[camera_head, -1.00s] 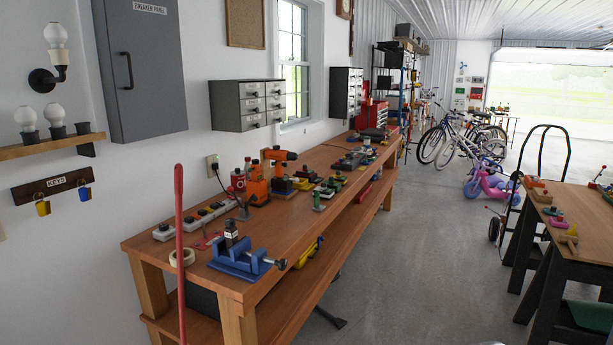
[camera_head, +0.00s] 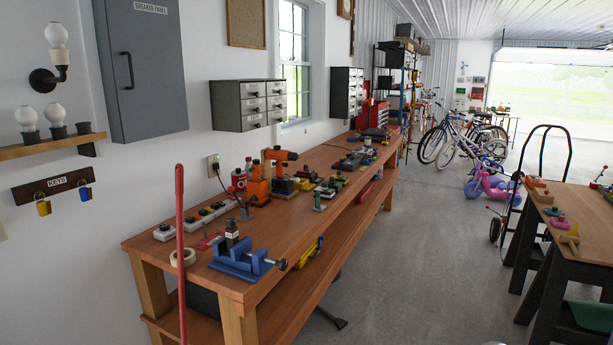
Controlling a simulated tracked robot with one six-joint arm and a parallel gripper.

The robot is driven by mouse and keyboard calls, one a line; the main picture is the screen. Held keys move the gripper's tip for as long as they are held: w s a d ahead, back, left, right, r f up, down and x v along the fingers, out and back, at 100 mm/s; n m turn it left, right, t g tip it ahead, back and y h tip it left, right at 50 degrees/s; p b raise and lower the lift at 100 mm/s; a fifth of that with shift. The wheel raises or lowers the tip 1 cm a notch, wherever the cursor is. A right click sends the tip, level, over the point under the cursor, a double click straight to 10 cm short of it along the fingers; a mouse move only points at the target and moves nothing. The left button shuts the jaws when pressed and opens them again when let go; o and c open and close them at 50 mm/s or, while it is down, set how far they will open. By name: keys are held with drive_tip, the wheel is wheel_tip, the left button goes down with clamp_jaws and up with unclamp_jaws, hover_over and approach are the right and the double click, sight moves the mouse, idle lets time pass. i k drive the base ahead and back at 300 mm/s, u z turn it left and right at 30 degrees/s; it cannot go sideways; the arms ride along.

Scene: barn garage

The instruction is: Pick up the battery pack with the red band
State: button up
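I cannot make out a battery pack with a red band for certain. Many small tools and coloured items lie on the long wooden workbench (camera_head: 146,249), too small to tell apart. An orange drill (camera_head: 279,155) stands there, with a dark block with red and yellow parts (camera_head: 282,187) in front of it. A black cylinder with a pale label (camera_head: 232,234) stands by the blue vise (camera_head: 240,262) near the bench's front end. My gripper is not in view.
A red pole (camera_head: 180,250) stands upright before the bench's near end. A second table (camera_head: 590,230) and a hand truck (camera_head: 541,165) stand at right. Bicycles (camera_head: 455,140) and a pink-purple ride-on (camera_head: 490,187) are farther back. The concrete floor (camera_head: 420,270) between is mostly clear.

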sight(305, 171)
drive_tip(key=z, duration=0.4)
drive_tip(key=k, duration=0.5)
drive_tip(key=z, duration=0.95)
drive_tip(key=k, duration=0.9)
drive_tip(key=z, duration=0.45)
drive_tip(key=i, duration=1.05)
drive_tip(key=u, duration=0.45)
drive_tip(key=i, duration=1.45)
drive_tip(key=u, duration=0.25)
